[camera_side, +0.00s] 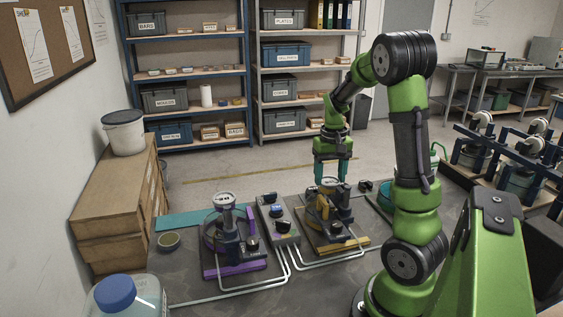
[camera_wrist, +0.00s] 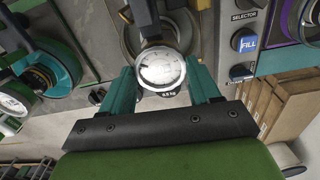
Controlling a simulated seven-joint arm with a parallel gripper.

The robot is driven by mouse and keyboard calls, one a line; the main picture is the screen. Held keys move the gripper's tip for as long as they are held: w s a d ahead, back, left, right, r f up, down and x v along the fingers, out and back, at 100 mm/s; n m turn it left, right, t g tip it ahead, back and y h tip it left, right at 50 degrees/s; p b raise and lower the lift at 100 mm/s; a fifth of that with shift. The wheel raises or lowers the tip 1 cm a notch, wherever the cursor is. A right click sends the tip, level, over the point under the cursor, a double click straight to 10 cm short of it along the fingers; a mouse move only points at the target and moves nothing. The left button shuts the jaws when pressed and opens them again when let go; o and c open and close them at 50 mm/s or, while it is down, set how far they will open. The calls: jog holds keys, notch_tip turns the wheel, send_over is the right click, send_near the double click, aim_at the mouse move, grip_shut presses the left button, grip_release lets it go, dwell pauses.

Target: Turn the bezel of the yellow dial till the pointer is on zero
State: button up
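The yellow dial (camera_side: 328,183) is a round white-faced gauge at the top of the yellow-based stand (camera_side: 345,246), on the right of the bench. In the wrist view its pale face (camera_wrist: 160,69) has a metal rim, with a small weight label just below it. The pointer and the zero mark are too small to read. My gripper (camera_side: 332,177) points down over this stand. In the wrist view its two teal fingers (camera_wrist: 164,82) are spread, one on each side of the dial. Narrow gaps seem to show between fingers and bezel; contact cannot be made out for sure.
A purple stand (camera_side: 235,268) with a similar dial (camera_side: 222,198) stands left. Pale pipes run along the bench front. A blue-capped bottle (camera_side: 118,293) is at the near left.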

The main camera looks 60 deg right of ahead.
aim_at(330, 180)
jog(key=shift+c, duration=1.2)
jog(key=shift+m, duration=1.2)
jog(key=o, duration=1.1)
jog(key=shift+c, duration=0.2)
jog(key=shift+r, duration=0.1)
notch_tip(330, 180, up, 17)
